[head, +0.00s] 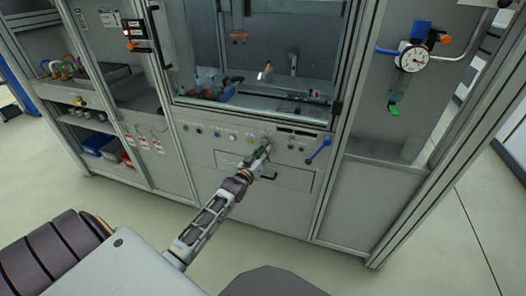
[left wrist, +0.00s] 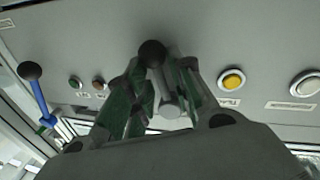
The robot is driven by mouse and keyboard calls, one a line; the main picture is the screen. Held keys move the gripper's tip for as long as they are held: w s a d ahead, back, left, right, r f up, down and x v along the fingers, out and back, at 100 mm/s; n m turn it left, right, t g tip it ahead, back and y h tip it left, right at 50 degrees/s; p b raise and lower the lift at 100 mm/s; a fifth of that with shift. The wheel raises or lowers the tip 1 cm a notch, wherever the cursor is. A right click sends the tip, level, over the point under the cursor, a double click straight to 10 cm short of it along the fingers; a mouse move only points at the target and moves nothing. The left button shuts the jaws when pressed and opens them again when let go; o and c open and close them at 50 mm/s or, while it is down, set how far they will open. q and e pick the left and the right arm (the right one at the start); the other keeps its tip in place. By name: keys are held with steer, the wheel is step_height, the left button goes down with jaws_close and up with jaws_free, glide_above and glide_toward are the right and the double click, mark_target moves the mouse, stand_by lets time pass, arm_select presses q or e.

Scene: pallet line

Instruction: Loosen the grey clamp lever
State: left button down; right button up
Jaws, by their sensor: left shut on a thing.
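The grey clamp lever (left wrist: 168,98) shows in the left wrist view, a grey bar with a black ball knob between my fingers. My left gripper (left wrist: 164,78) is shut on it, with one finger on each side. In the head view my left gripper (head: 263,151) is at the cabinet's control panel, just above the drawer front, and hides most of the lever. My right gripper is in neither view.
A blue lever (head: 319,151) with a dark knob sits to the right on the same panel. Several buttons, one a yellow button (left wrist: 232,80), line the panel nearby. A drawer front (head: 262,172) with a dark handle lies below. A pressure gauge (head: 413,58) hangs at the upper right.

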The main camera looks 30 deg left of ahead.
mark_target(275, 143)
arm_select(q)
steer(key=n+p, duration=0.1)
steer(key=d+n, duration=0.1)
steer(key=n, duration=0.1)
steer(key=shift+w+d+r+p, duration=0.1)
steer(key=shift+w+r+p, duration=0.05)
steer(key=shift+r+p, duration=0.2)
steer(key=n, duration=0.1)
steer(key=n+p, duration=0.1)
steer(key=n, duration=0.1)
steer(key=d+n+y, duration=0.1)
steer(key=shift+w+r+n+t+p, duration=0.15)
steer(key=shift+r+n+t+p, duration=0.15)
steer(key=shift+r+t, duration=0.1)
steer(key=shift+d+r+n+y+p, duration=0.15)
steer(key=shift+d+n+y, duration=0.05)
steer(key=shift+n, duration=0.5)
steer(key=shift+d+r+n+y+p, duration=0.15)
steer(key=shift+n+y, duration=0.05)
steer(key=shift+n, duration=0.5)
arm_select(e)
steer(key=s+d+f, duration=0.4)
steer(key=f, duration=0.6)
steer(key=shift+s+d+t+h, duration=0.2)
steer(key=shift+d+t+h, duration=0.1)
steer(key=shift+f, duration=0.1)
arm_select(q)
steer(key=c, duration=1.2)
jaws_free()
steer(key=shift+c, duration=0.2)
